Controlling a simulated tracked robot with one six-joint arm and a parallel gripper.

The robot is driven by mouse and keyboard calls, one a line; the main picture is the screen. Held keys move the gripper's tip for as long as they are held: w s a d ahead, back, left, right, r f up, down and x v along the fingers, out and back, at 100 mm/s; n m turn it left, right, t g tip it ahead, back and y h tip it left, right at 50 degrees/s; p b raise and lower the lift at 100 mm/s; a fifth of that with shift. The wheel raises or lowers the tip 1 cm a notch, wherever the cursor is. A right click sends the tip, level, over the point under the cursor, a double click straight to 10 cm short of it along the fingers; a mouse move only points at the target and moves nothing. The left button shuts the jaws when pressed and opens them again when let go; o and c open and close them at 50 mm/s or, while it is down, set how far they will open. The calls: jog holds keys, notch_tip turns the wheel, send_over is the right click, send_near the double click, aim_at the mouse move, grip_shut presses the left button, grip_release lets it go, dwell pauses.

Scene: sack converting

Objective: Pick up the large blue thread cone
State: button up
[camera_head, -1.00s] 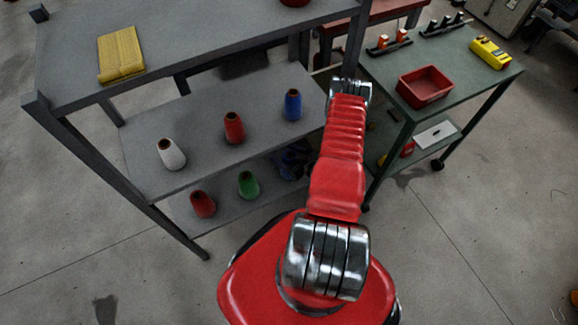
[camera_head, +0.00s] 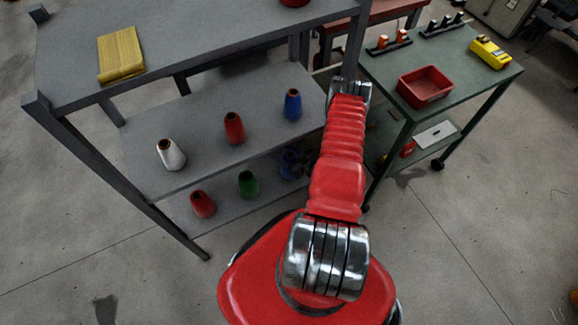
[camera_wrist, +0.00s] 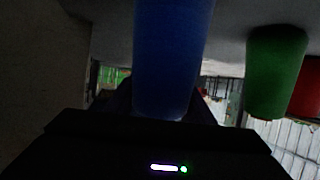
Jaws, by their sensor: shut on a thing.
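A large blue thread cone (camera_wrist: 172,55) fills the upper middle of the wrist view, between the dark fingers of my gripper (camera_wrist: 165,105). The view looks upside down, and the cone runs off the top edge. My gripper is shut on it. In the head view my gripper (camera_head: 295,158) is dark and small at the right end of the lower shelf, with a bit of blue showing; whether the cone touches the shelf cannot be told. Another blue cone (camera_head: 292,104) stands on the shelf above.
A green cone (camera_head: 248,184) and a red cone (camera_head: 203,204) stand left of my gripper on the lower shelf. A white cone (camera_head: 171,154) and a red cone (camera_head: 234,128) stand above. A rack post (camera_head: 351,50) and a green cart (camera_head: 465,75) are to the right.

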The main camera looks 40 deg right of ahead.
jog(key=shift+a, duration=0.1)
grip_shut()
jog(key=shift+r, duration=0.2)
dwell(0.4)
jog(key=shift+r, duration=0.2)
notch_tip(320, 180, up, 9)
jog(key=shift+r, duration=0.15)
dwell(0.4)
dwell(0.5)
